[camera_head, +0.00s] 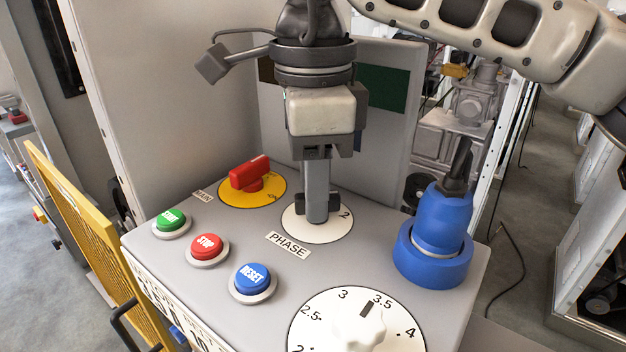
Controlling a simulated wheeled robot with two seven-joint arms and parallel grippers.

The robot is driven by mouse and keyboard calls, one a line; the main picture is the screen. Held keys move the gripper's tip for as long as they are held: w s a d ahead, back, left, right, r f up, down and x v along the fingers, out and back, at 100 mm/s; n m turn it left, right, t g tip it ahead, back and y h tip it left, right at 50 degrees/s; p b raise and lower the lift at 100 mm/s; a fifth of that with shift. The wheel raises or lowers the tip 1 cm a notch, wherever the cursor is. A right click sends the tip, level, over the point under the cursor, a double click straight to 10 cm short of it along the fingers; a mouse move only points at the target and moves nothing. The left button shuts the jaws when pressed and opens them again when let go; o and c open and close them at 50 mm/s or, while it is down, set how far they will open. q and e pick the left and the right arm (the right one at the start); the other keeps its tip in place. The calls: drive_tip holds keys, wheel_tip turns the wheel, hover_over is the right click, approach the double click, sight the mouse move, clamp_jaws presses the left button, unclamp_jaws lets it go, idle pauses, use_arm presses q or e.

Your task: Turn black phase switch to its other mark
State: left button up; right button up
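The black phase switch (335,203) stands on a round white dial plate (318,233) behind the PHASE label (288,246). A mark "2" shows at the plate's right; other marks are hidden. My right gripper (317,205) points straight down over the switch. Its near finger covers the switch's middle, and black ends of the switch show at left and right of it. The far finger is hidden, so I cannot tell whether the fingers press on the switch. My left gripper is not in view.
On the grey panel are a red MAIN switch (250,175), green START (170,218), red STOP (207,244) and blue RESET (252,281) buttons. A large white numbered knob (360,325) is in front, and a blue socket with plug (436,253) is at right. A grey wall (165,90) rises behind.

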wheel_tip(320, 180, up, 16)
drive_tip(key=p, duration=0.3)
drive_tip(key=shift+f, duration=0.2)
